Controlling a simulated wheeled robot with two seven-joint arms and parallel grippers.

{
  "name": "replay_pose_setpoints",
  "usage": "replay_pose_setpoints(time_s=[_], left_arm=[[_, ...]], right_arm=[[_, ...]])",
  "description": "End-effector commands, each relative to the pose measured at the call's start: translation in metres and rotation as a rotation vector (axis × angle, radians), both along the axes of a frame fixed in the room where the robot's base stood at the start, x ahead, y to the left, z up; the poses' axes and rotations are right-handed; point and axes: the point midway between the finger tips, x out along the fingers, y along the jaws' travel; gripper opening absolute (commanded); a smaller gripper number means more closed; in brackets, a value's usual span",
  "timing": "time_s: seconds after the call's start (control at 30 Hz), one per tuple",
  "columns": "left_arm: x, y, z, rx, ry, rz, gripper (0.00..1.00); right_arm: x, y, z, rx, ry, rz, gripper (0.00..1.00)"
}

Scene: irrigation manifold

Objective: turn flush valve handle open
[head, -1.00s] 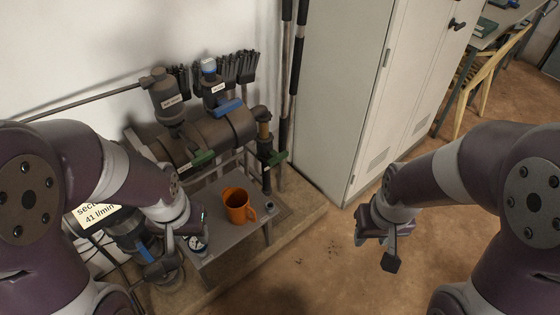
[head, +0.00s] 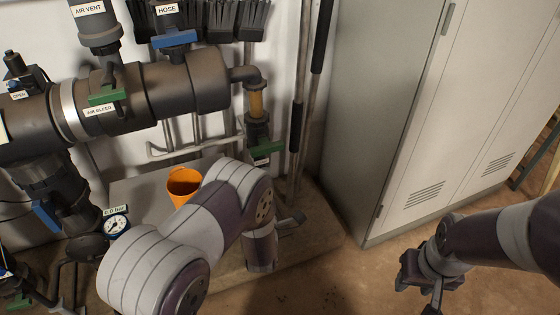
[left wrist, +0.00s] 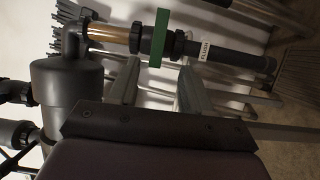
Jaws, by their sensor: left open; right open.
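The flush valve's green handle (head: 267,149) sits on the dark vertical pipe below an amber section, right of the manifold. My right gripper (head: 422,278) is open and empty, low at the right over the floor.
An orange mug (head: 183,186) stands on a grey stand behind my left arm. A pressure gauge (head: 116,226) is left of it. Another green handle (head: 107,95) and a blue handle (head: 174,39) are on the manifold. A grey cabinet (head: 400,110) stands right; floor between is free.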

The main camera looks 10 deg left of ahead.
Motion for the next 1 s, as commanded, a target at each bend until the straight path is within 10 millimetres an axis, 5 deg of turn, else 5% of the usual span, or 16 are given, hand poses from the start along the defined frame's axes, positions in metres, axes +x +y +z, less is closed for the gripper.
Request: replay_pose_setpoints(time_s=[0.4, 0.83, 1.0], left_arm=[[0.096, 0.02, 0.0, 0.003, 0.0, 0.0, 0.49], [0.114, 0.023, 0.003, 0.003, 0.004, -0.001, 0.49], [0.114, 0.023, 0.002, 0.003, 0.004, -0.001, 0.0]], right_arm=[[0.0, 0.0, -0.029, 0.0, 0.0, 0.0, 0.43], [0.0, 0.0, -0.032, 0.0, 0.0, 0.0, 0.43], [0.0, 0.0, -0.032, 0.0, 0.0, 0.0, 0.43]])
